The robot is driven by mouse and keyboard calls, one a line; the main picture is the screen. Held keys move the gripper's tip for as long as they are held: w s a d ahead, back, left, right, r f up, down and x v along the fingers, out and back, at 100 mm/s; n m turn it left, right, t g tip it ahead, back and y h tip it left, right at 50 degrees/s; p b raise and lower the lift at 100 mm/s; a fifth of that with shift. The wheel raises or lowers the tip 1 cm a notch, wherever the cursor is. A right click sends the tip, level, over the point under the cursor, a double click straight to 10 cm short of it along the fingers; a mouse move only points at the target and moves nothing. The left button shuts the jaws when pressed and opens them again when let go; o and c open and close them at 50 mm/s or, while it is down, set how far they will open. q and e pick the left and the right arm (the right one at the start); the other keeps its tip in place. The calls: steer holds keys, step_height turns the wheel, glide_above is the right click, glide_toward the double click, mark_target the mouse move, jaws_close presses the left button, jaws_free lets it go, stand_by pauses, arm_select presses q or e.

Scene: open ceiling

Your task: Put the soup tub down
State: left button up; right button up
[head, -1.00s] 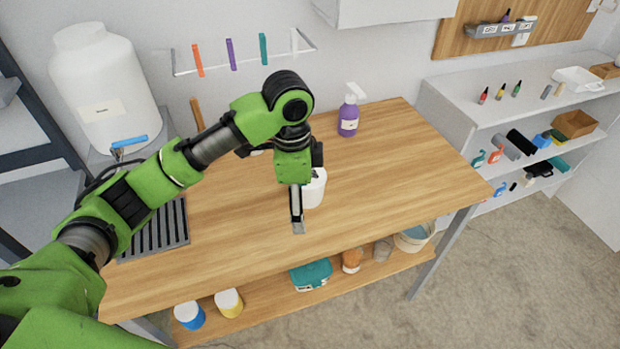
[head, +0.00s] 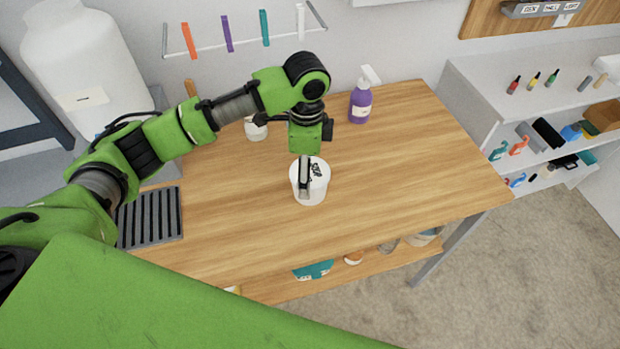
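The soup tub (head: 318,188) is white with dark lettering on its lid. It is upright at the middle of the wooden table (head: 400,170); I cannot tell whether its base touches the wood. My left gripper (head: 305,180) reaches down over it from behind. One dark finger crosses the lid and ends at the tub's near side. The other finger is not clearly visible, so the grip on the tub cannot be made out. My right gripper is out of view.
A purple spray bottle (head: 360,105) and a white jar (head: 257,130) stand behind the tub. A slatted dark tray (head: 150,218) lies at the left. The table's right and front areas are clear. A shelf unit (head: 475,85) stands at the right.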

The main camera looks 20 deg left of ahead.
arm_select(q)
steer(key=shift+d+f+p, duration=0.2)
steer(key=shift+f+p, duration=0.35)
steer(key=shift+f, duration=0.55)
step_height(320, 180, down, 3)
steer(key=shift+d+f+p, duration=0.1)
steer(key=shift+f+p, duration=0.05)
steer(key=shift+p, duration=0.2)
steer(key=shift+f, duration=0.15)
steer(key=c, duration=1.5)
steer(key=shift+c, duration=0.7)
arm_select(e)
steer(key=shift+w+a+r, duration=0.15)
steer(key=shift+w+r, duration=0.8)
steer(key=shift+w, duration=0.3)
